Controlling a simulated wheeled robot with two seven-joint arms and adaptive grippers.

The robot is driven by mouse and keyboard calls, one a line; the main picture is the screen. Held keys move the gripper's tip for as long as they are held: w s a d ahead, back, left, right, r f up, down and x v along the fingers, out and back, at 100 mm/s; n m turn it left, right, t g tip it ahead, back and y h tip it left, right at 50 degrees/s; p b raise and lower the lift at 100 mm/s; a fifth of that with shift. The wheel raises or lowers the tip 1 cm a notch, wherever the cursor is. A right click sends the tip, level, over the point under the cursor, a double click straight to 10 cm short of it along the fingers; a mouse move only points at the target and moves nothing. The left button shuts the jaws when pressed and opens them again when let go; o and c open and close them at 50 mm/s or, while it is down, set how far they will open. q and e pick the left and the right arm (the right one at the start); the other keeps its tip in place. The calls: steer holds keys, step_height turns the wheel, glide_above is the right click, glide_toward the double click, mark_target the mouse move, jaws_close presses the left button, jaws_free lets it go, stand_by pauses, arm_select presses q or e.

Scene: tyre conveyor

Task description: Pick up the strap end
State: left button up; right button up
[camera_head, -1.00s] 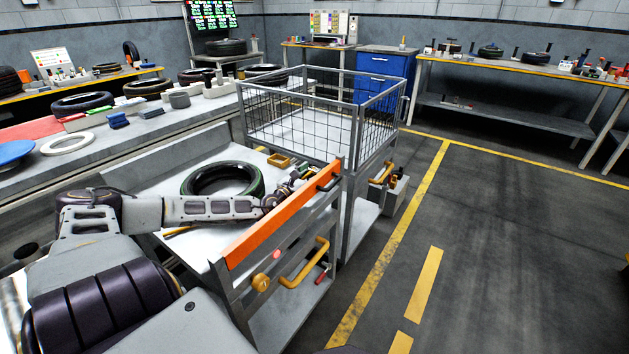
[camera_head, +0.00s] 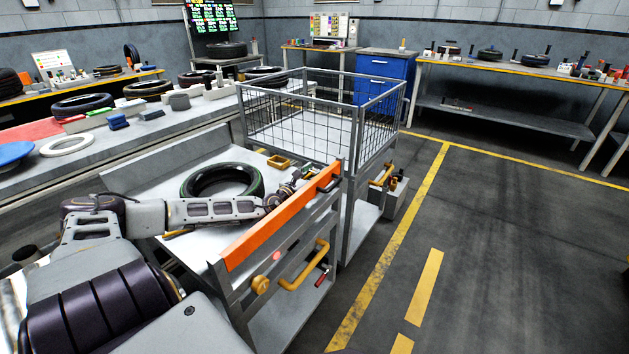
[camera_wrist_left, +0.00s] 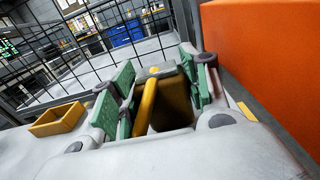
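My left gripper (camera_head: 293,188) is at the far right end of the grey cart top, just behind the orange bar. In the left wrist view, its green-padded fingers (camera_wrist_left: 160,88) stand apart. A yellow strip (camera_wrist_left: 147,104) and a brownish-gold piece (camera_wrist_left: 173,98) show in the gap between them. One of these may be the strap end, but I cannot tell which. I see clear space beside them and no firm grip. In the head view the gripper is small and partly behind the orange bar. My right gripper is not in view.
The orange bar (camera_head: 275,222) runs close beside the gripper. A black tyre (camera_head: 222,181) lies on the cart top (camera_head: 150,182). A small yellow tray (camera_head: 279,162) sits near the gripper, and a wire-mesh cage (camera_head: 313,138) stands behind. Open floor lies to the right.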

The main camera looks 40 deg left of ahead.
mark_target(314, 172)
arm_select(q)
steer(key=c, duration=0.4)
steer(key=shift+c, duration=0.2)
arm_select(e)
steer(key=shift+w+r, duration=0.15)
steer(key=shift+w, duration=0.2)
arm_select(q)
steer(key=shift+r, duration=0.1)
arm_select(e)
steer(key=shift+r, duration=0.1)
arm_select(q)
steer(key=shift+r, duration=0.1)
steer(key=shift+r+p, duration=0.55)
steer(key=shift+r, duration=0.4)
step_height(314, 172, up, 5)
steer(key=p, duration=0.2)
steer(key=shift+p, duration=0.3)
steer(key=shift+r+p, duration=0.7)
steer(key=shift+r, duration=0.7)
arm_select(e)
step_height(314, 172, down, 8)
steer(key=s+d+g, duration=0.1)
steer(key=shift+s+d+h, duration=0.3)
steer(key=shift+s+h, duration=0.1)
